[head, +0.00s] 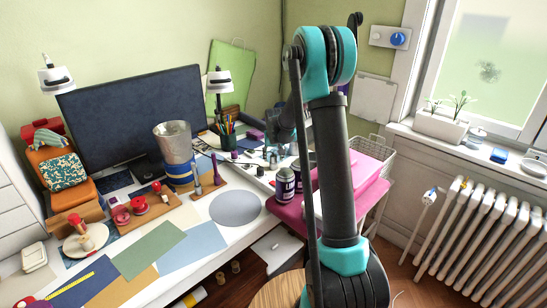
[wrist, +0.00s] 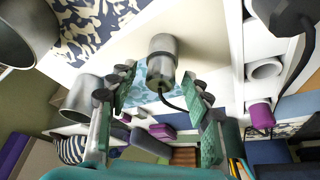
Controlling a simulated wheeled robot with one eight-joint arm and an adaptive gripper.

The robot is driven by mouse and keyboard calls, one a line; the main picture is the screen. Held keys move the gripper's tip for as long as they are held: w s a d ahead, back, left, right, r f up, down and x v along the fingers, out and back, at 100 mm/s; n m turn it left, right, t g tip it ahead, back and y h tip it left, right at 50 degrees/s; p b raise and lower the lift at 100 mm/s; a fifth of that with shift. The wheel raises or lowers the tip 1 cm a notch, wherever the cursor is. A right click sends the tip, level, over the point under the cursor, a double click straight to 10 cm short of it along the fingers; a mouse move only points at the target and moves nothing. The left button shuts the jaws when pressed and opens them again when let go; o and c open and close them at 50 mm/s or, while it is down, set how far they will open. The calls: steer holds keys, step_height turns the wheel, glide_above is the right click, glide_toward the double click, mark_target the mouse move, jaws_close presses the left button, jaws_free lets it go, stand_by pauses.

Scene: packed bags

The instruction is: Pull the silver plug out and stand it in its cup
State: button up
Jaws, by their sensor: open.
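In the wrist view a silver cylinder (wrist: 163,62), which looks like the silver plug, shows between and beyond the tips of my gripper (wrist: 160,84). The green-padded fingers stand apart on either side, and I cannot tell whether either touches it. A black curved cord or rod shows below it. Another silver cylinder (wrist: 85,100) is at the left, partly behind a finger. I cannot tell which vessel is the plug's cup. In the head view my arm reaches over the back right of the desk, where the small items are too small to tell apart.
A purple cylinder (wrist: 262,116) and a white cup-like cylinder (wrist: 265,68) stand right in the wrist view. The desk front holds coloured sheets (head: 150,248).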

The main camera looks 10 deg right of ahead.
steer(key=shift+r, duration=0.1)
steer(key=v, duration=1.2)
